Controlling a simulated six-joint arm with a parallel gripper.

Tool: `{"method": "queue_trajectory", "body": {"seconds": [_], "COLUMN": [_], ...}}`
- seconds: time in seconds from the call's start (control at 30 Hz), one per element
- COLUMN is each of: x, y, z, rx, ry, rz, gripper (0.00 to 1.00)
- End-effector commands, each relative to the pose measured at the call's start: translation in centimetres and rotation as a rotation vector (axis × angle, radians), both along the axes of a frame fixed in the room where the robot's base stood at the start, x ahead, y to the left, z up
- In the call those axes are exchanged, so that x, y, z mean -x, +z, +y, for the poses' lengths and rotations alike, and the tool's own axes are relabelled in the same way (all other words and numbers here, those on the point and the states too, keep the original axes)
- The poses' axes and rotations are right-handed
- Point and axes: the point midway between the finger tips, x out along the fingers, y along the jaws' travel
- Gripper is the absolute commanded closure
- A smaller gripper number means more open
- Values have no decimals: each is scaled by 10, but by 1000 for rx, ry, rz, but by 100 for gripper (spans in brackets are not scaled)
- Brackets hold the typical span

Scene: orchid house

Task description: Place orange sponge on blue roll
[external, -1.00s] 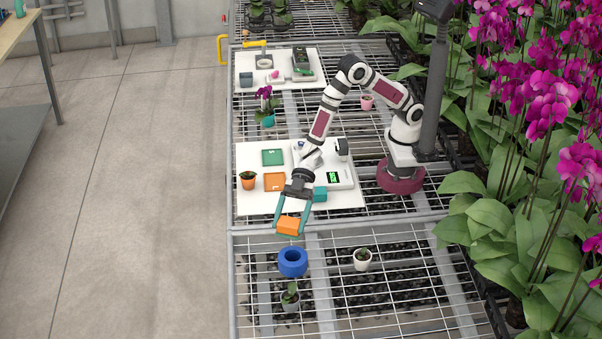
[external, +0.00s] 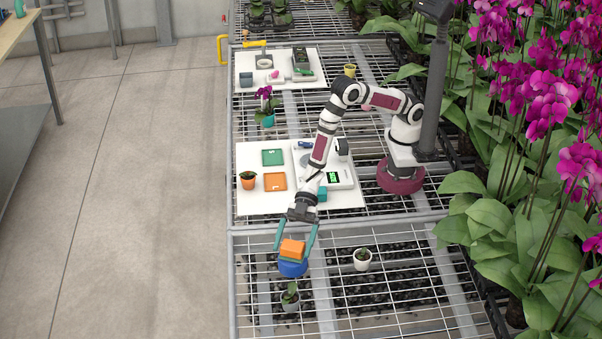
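The orange sponge (external: 292,247) sits on top of the blue roll (external: 292,268) and looks roughly level. The roll rests on the wire bench, and the sponge hides its central hole. My gripper (external: 295,249) reaches down over the roll, with its teal fingers on either side of the sponge. The fingers are spread wider than the sponge, and the gripper looks open. A teal band shows between the sponge and the roll; I cannot tell whether it is a fingertip part or part of the sponge.
A small potted plant (external: 290,297) stands just in front of the roll. A white pot (external: 362,259) stands to the right. Behind is a white board (external: 245,203) with a green tray (external: 272,157), an orange tray (external: 275,181) and a scale (external: 338,176).

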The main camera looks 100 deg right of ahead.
Motion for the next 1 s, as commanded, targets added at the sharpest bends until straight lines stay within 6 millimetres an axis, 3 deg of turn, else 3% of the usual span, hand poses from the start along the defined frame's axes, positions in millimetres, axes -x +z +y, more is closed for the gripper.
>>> {"method": "queue_trajectory", "body": {"seconds": [0.17, 0.6, 0.8, 0.93, 1.0], "x": [0, 34, 42, 40, 23], "y": [4, 41, 49, 51, 56], "z": [-1, -83, -102, -106, -123], "rx": [0, -1, 0, 10, 71], "ry": [0, -3, 0, -15, -107], "rz": [0, -1, 0, 0, 5], "gripper": [0, 0, 0, 0, 0]}}
